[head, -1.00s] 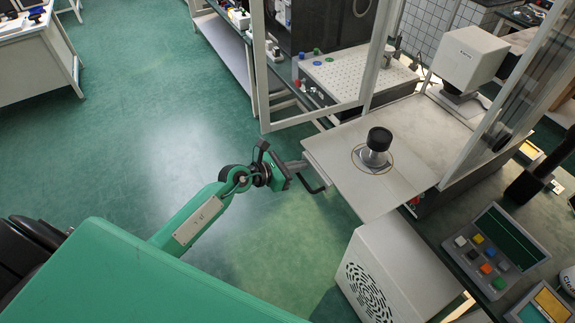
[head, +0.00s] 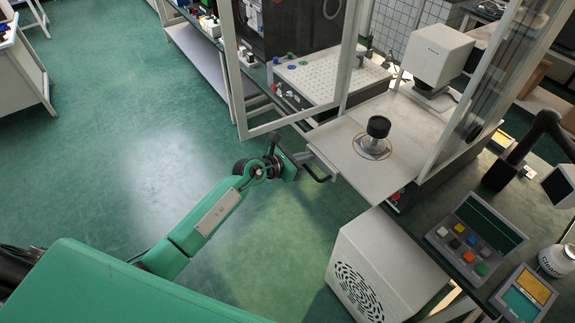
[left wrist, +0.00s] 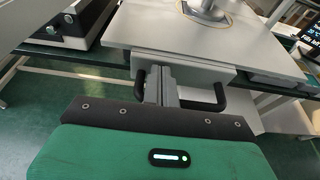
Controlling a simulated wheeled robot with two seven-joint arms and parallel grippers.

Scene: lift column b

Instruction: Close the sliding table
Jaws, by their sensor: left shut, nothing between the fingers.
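The sliding table (head: 345,163) is a light grey plate that sticks out partway from the framed enclosure. A metal piece with a black knob (head: 376,137) stands on it inside a thin ring. A black bar handle (head: 324,178) is on the table's front; it also shows in the left wrist view (left wrist: 219,98). My left gripper (head: 306,158) is shut and empty at the table's front. In the left wrist view its fingers (left wrist: 160,84) point at the front panel between the handle's two ends; contact is unclear. My right gripper is not in view.
A white vented box (head: 385,265) stands below and in front of the table. A glazed frame (head: 243,75) rises at the left and a glass panel (head: 490,80) at the right. A white microscope-like head (head: 437,53) is behind. The green floor at left is clear.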

